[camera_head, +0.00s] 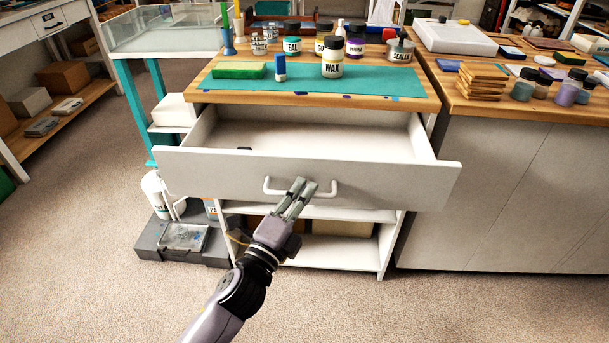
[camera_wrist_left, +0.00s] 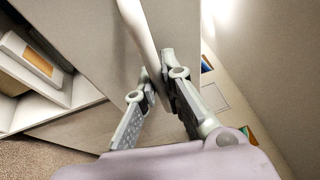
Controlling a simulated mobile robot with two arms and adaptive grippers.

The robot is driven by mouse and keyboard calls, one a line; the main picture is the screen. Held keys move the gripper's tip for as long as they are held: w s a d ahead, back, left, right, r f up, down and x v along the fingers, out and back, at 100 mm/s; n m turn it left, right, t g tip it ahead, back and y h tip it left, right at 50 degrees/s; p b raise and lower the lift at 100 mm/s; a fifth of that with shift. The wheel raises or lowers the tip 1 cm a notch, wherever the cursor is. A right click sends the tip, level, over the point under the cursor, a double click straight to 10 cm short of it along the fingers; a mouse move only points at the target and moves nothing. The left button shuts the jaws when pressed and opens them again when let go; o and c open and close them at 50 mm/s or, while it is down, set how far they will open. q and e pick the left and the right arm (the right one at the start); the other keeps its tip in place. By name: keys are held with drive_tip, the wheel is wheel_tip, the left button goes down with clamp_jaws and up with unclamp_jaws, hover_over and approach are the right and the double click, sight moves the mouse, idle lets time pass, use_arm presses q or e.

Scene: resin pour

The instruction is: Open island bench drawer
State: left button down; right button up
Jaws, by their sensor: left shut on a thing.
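The island bench drawer (camera_head: 220,176) is pulled well out in the head view, and its white inside shows. A small dark thing lies at its left inside. Its white bar handle (camera_head: 334,190) runs across the middle of the front panel. My left gripper (camera_head: 302,184) is shut on the handle, with its fingers at the bar's middle. In the left wrist view the handle (camera_wrist_left: 139,32) runs down between the two fingers (camera_wrist_left: 158,85). My right gripper is in neither view.
The bench top (camera_head: 215,89) carries a teal mat (camera_head: 390,82), a wax jar (camera_head: 332,58), a green block (camera_head: 239,70) and other jars. A white open shelf (camera_head: 345,270) is under the drawer. A grey case (camera_head: 150,246) stands on the floor at left. The carpet in front is clear.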

use_arm(q)
drive_tip(key=shift+s, duration=0.65)
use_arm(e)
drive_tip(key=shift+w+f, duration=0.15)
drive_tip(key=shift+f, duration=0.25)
use_arm(q)
drive_tip(key=shift+f, duration=0.1)
drive_tip(key=c, duration=1.7)
unclamp_jaws()
drive_tip(key=v, duration=1.2)
